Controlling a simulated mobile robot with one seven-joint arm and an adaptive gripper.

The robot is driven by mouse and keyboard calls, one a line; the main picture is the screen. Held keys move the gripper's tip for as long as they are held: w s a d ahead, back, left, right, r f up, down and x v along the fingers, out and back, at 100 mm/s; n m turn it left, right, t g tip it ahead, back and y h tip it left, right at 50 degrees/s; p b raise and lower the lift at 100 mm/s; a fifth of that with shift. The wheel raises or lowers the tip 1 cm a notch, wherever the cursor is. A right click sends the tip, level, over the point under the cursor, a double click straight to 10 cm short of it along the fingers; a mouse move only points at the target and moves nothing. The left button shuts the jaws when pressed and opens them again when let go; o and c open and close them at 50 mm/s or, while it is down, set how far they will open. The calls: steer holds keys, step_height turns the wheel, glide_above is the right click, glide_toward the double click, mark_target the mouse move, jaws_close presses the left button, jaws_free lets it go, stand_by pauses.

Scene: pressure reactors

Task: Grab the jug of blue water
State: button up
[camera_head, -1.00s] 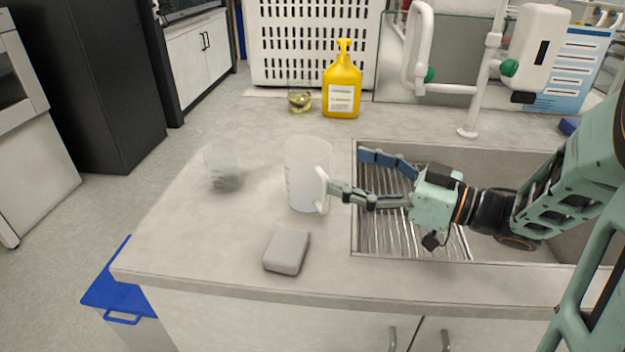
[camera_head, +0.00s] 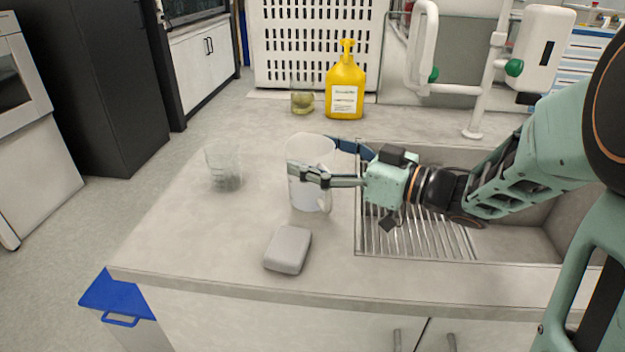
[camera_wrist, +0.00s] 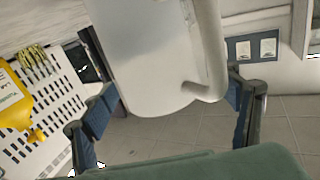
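The jug (camera_head: 311,192) is a whitish, translucent vessel standing upright on the counter, left of the sink. No blue water is visible in it. My gripper (camera_head: 312,158) reaches it from the right at its upper part, one finger on the near side and one on the far side. In the wrist view the jug (camera_wrist: 160,65) and its handle (camera_wrist: 210,60) lie between my two spread fingers (camera_wrist: 168,92). The fingers are open, close beside the jug; contact is hard to tell.
A clear beaker (camera_head: 224,168) stands left of the jug, and a grey block (camera_head: 287,250) lies in front. A yellow pump bottle (camera_head: 344,88) and a small glass with yellowish contents (camera_head: 302,98) stand behind. The sink (camera_head: 520,235) is to the right.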

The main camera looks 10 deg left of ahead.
steer(key=c, duration=2)
steer(key=shift+o, duration=0.2)
steer(key=shift+r, duration=0.2)
